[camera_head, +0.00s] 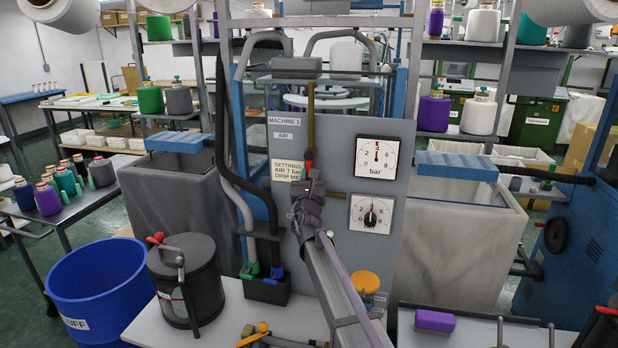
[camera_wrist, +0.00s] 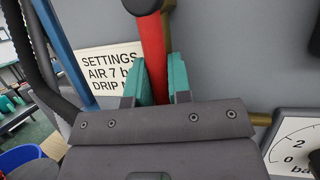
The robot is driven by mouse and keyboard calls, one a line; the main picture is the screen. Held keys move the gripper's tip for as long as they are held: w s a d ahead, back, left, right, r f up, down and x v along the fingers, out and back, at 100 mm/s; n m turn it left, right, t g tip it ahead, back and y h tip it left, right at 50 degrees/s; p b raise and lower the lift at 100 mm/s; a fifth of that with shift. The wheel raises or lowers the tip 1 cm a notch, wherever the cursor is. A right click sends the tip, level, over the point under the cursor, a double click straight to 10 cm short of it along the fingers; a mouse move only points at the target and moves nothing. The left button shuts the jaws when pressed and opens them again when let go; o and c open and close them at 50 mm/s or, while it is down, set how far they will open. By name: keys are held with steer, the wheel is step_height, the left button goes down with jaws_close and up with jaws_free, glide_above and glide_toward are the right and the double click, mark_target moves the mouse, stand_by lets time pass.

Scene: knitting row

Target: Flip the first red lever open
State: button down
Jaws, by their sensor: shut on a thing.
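The red lever (camera_wrist: 153,42) runs up between my gripper's two teal fingers in the wrist view, slightly tilted, with a dark round end at the top edge. My gripper (camera_wrist: 161,78) is shut on its lower part. In the head view, my gripper (camera_head: 309,180) is at the grey panel (camera_head: 340,135) marked MACHINE 1 and AIR. A little of the red lever (camera_head: 309,156) shows there, just above my gripper and beneath an upright brass pipe (camera_head: 310,115). The lever's lower end and pivot are hidden.
Two gauges, an upper one (camera_head: 377,158) marked bar and a lower one (camera_head: 371,214), sit right of my gripper. A settings sign (camera_head: 286,171) and black hoses (camera_head: 222,120) are left. Below stand a dark lidded pot (camera_head: 185,280) and a blue tub (camera_head: 100,285).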

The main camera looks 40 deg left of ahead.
steer(key=c, duration=1.1)
jaws_free()
steer(key=b+v, duration=0.4)
steer(key=v, duration=0.6)
steer(key=shift+s+d+f, duration=0.2)
steer(key=shift+s+d, duration=0.05)
steer(key=shift+s, duration=0.05)
